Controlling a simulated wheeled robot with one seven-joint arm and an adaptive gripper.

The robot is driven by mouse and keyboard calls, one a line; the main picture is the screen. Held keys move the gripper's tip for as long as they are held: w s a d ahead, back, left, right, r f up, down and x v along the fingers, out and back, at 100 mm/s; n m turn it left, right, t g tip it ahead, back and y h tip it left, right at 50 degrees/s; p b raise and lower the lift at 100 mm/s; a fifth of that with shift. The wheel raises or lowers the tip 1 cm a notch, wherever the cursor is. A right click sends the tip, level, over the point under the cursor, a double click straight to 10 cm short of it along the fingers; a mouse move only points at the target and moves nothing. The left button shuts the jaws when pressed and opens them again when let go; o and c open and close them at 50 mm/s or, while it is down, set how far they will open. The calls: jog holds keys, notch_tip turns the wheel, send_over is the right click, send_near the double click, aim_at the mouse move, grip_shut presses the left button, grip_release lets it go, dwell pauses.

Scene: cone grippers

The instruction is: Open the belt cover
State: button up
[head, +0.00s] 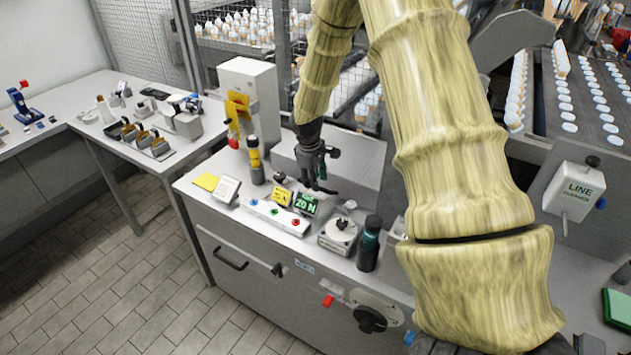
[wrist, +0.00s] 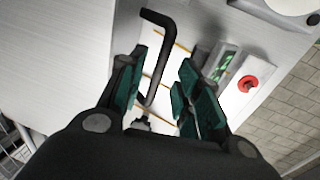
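A black bent bar handle (wrist: 158,50) reaches between the fingers, nearer the left one. The pads do not visibly close on it. A pale panel (wrist: 60,50) fills the left of the wrist view.
A red button (wrist: 247,84) shows in the wrist view.

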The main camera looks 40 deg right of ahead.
jog(key=shift+d+f, duration=0.2)
jog(key=shift+f, duration=0.9)
jog(key=shift+c, duration=0.4)
grip_shut()
